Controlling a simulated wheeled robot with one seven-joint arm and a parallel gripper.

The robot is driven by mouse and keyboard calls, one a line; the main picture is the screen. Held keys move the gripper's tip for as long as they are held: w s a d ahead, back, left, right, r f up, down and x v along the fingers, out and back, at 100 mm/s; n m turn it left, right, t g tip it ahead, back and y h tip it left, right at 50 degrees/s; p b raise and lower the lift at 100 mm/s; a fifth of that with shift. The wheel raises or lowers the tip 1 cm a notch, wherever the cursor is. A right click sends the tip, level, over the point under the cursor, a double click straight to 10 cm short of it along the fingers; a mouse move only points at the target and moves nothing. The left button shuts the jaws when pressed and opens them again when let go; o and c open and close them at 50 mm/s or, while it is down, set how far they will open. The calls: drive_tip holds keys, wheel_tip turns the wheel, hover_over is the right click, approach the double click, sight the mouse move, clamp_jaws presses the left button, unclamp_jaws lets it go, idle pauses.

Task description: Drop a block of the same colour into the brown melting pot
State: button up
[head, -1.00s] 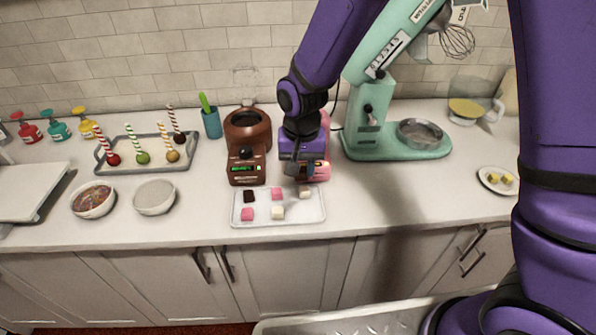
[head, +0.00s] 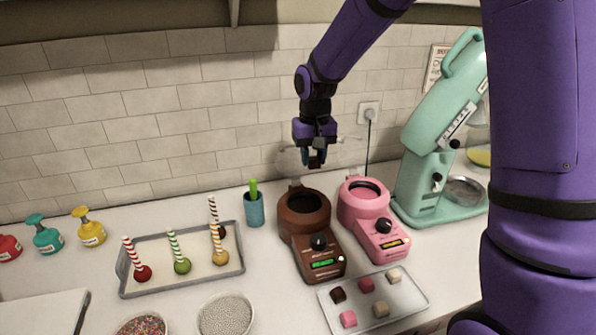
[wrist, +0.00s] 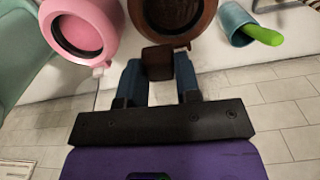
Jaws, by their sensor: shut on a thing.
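The brown melting pot (head: 297,236) stands on the counter with its round top open and a green-lit display on its front. Its open top also shows in the wrist view (wrist: 143,25). My gripper (head: 316,162) is raised above the pot in the head view, fingers pointing down. In the wrist view my gripper (wrist: 158,75) is shut on a dark brown block (wrist: 157,58). The block overlaps the pot's near rim in that view; I cannot tell whether it is right over the opening. Another dark brown block (head: 338,295) lies on the tray.
The pink melting pot (head: 375,234) stands right beside the brown one. The white tray (head: 415,303) in front also holds pink and cream blocks. A blue cup (head: 254,210) with a green tool is to the left, the mint mixer (head: 424,187) to the right.

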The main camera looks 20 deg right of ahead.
drive_tip(key=shift+w+a+f, duration=0.1)
drive_tip(key=shift+w+f, duration=0.05)
drive_tip(key=shift+f, duration=1.3)
drive_tip(key=shift+w+f, duration=0.15)
drive_tip(key=shift+f, duration=1.25)
drive_tip(key=o, duration=1)
drive_tip(key=shift+c, duration=0.2)
drive_tip(key=shift+r, duration=0.15)
